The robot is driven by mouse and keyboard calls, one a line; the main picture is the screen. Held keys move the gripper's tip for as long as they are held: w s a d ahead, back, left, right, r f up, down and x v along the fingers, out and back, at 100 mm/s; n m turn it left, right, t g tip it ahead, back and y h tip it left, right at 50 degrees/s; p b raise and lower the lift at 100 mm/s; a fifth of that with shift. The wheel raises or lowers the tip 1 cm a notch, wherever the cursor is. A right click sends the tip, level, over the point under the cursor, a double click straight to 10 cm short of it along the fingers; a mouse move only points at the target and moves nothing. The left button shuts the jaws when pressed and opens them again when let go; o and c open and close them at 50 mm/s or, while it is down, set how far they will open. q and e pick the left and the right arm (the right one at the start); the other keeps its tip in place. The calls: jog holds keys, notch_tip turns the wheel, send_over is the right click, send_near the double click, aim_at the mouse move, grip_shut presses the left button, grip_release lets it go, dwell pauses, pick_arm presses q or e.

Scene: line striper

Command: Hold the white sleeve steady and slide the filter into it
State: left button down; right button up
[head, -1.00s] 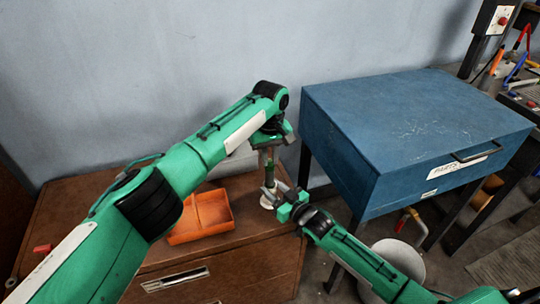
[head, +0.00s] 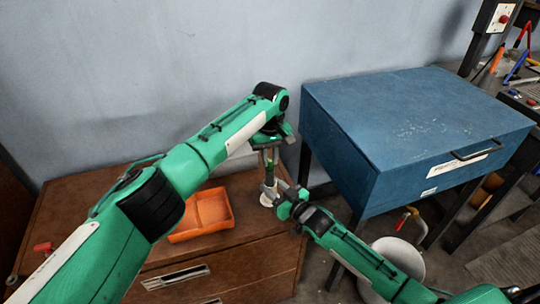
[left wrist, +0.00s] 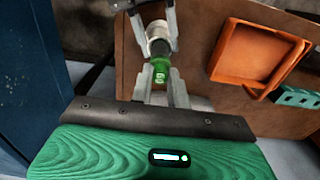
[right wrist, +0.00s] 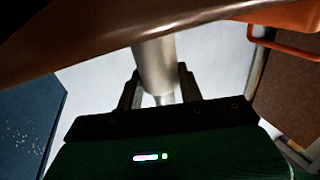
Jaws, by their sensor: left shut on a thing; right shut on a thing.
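The green filter (left wrist: 160,72) is between the fingers of my left gripper (left wrist: 160,84), which is shut on it. In the head view my left gripper (head: 268,168) points down above the cabinet. The white sleeve (head: 267,199) is upright below it, and my right gripper (head: 272,191) is shut around it from the right. The sleeve also shows in the left wrist view (left wrist: 157,32), in line with the filter's end, and in the right wrist view (right wrist: 155,62) between the fingers of my right gripper (right wrist: 158,80). I cannot tell how far the filter's end is inside the sleeve.
An orange divided tray (head: 200,232) sits on the brown cabinet top (head: 110,195), left of the sleeve. A blue parts box (head: 340,140) on legs stands close on the right. A white bucket (head: 400,285) is on the floor beyond the cabinet's right edge.

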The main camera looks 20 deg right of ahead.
pick_arm(q)
jog(key=shift+f, duration=3.15)
dwell(0.9)
jog(key=c, duration=1.3)
grip_release()
jog(key=shift+o, duration=0.6)
jog(key=shift+o, duration=1.2)
jog(key=shift+r, duration=3.5)
